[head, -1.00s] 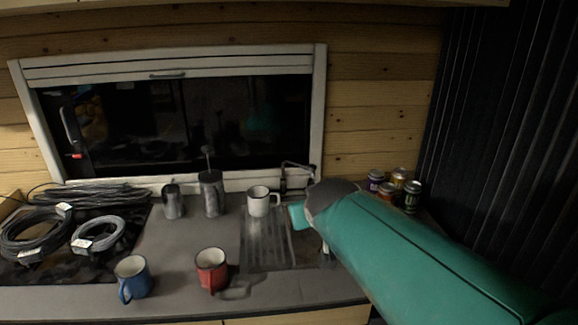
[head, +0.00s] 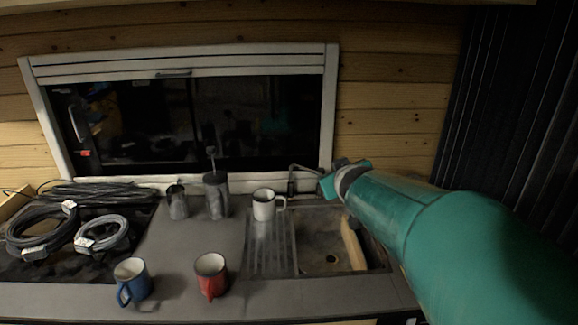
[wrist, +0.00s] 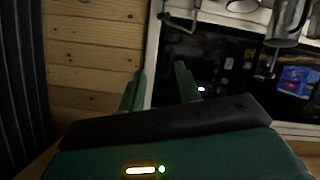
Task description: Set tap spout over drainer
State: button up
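The grey tap (head: 291,183) stands behind the sink under the window, and its spout (head: 306,169) points right, toward the sink side. The ridged drainer (head: 270,250) lies left of the sink basin (head: 322,245). My gripper (head: 341,177) is just right of the spout's end in the head view; whether they touch cannot be told. In the wrist view my gripper (wrist: 158,86) has its two fingers apart with nothing between them. A thin grey pipe, probably the tap (wrist: 181,19), shows beyond the fingers at the top.
A white mug (head: 264,205) stands at the drainer's back edge. A red mug (head: 210,275) and a blue mug (head: 131,281) are near the counter front. A dark canister (head: 216,197) and grey cup (head: 177,203) stand behind. Coiled cables (head: 40,230) lie left.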

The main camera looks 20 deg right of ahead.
jog(key=w+d+f+n+t+y, duration=0.1)
jog(key=w+d+n+t+y, duration=0.15)
jog(key=w, duration=0.35)
jog(key=n+y, duration=0.3)
jog(key=y, duration=0.3)
send_near(315, 172)
notch_tip(315, 172, up, 3)
jog(key=d, duration=0.2)
notch_tip(315, 172, down, 5)
jog(key=d+n+y, duration=0.2)
jog(key=y, duration=0.3)
jog(key=shift+g, duration=0.25)
jog(key=x, duration=1.2)
jog(key=shift+a, duration=0.15)
grip_shut()
